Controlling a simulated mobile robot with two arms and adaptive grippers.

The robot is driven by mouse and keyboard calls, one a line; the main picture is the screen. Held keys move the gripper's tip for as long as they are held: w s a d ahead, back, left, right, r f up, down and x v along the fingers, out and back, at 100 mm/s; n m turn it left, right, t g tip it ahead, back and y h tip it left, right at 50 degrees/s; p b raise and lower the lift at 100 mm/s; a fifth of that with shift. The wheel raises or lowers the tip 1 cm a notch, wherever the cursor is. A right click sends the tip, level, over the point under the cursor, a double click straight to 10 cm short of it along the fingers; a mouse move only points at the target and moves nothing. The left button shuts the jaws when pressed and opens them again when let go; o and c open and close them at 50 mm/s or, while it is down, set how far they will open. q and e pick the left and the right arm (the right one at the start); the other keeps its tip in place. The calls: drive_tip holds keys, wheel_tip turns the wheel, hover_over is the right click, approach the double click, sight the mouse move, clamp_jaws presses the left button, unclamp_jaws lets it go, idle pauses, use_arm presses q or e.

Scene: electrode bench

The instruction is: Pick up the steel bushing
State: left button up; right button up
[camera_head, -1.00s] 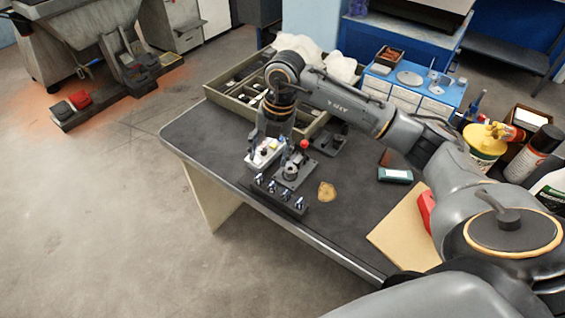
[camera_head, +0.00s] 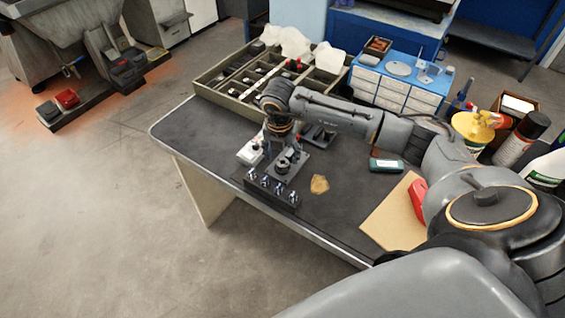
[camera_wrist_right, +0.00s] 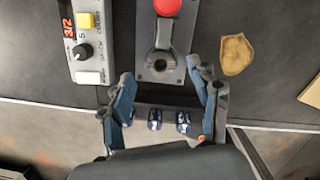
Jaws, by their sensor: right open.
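A dark block (camera_head: 286,199) at the table's front edge holds several small shiny steel pieces (camera_head: 265,182) in a row. They look like bushings; which one is meant I cannot tell. In the right wrist view, steel pieces (camera_wrist_right: 155,119) show between my fingers, and the fingers and gripper body hide part of the row. My right gripper (camera_wrist_right: 161,82) is open and empty. In the head view my right gripper (camera_head: 282,147) points down just behind the block. My left gripper is in neither view.
A grey fixture with a lever (camera_wrist_right: 161,60) and red knob (camera_wrist_right: 167,7) stands behind the block. A white control box (camera_wrist_right: 88,40) is left of it. A tan scrap (camera_wrist_right: 236,54) lies right. A divided tray (camera_head: 222,100) is at the back. The front right tabletop holds a board (camera_head: 392,222).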

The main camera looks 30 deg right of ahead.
sight(283, 164)
wheel_tip(283, 164, down, 2)
drive_tip(key=shift+d+f, duration=0.15)
drive_tip(key=shift+f, duration=0.05)
drive_tip(key=shift+w+f, duration=0.1)
drive_tip(key=shift+f, duration=0.2)
drive_tip(key=shift+c, duration=0.9)
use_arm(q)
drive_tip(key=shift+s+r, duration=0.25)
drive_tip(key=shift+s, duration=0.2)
use_arm(e)
drive_tip(key=shift+r, duration=0.1)
drive_tip(key=c, duration=1.1)
drive_tip(key=shift+r, duration=0.1)
drive_tip(key=shift+r, duration=0.2)
wheel_tip(283, 164, up, 2)
drive_tip(key=shift+b, duration=0.55)
use_arm(q)
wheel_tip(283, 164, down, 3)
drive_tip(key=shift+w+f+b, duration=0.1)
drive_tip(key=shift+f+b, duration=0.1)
drive_tip(key=shift+b, duration=0.95)
use_arm(e)
drive_tip(key=s+a+r, duration=0.6)
drive_tip(key=s+r, duration=0.4)
drive_tip(key=s, duration=0.2)
drive_tip(key=shift+s+a+r, duration=0.2)
drive_tip(key=shift+a, duration=0.2)
